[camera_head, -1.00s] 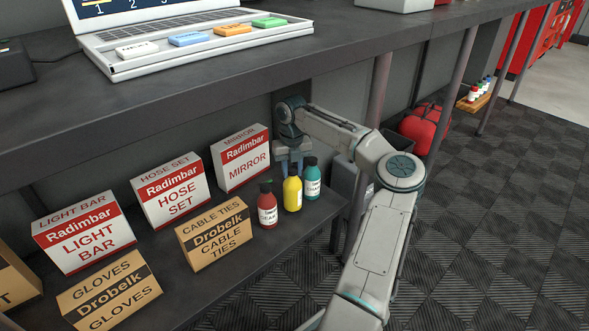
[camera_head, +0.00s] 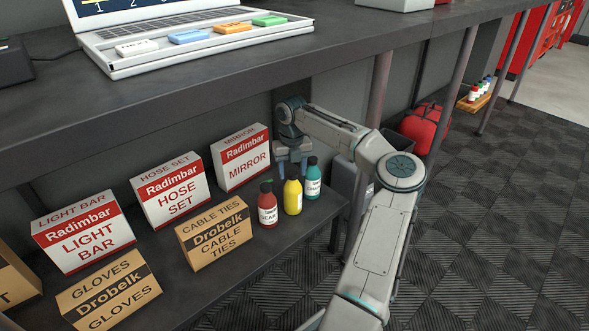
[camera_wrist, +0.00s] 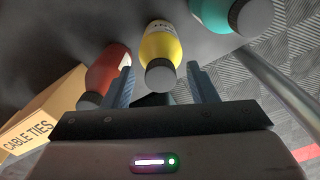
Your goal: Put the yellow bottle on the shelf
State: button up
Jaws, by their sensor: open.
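The yellow bottle (camera_head: 292,196) with a dark cap stands upright on the lower shelf (camera_head: 215,276), between a red bottle (camera_head: 267,206) and a teal bottle (camera_head: 312,180). My gripper (camera_head: 291,167) is right behind and above the yellow bottle in the head view. In the wrist view, my gripper (camera_wrist: 158,88) is open, with its two fingers on either side of the yellow bottle's cap end (camera_wrist: 160,65). The left finger is close beside the red bottle (camera_wrist: 108,72). The teal bottle (camera_wrist: 230,14) is beyond the right finger. I cannot tell whether either finger touches a bottle.
Boxes stand left of the bottles, the nearest being the Cable Ties box (camera_head: 214,232) and the Mirror box (camera_head: 241,158). The upper bench (camera_head: 330,55) with a laptop overhangs the shelf. Several small bottles sit on a wooden rack (camera_head: 474,102) far right.

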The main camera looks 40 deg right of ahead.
notch_tip(320, 180, up, 12)
jog(key=p, duration=0.4)
jog(key=shift+r+p, duration=0.25)
jog(key=shift+p, duration=0.15)
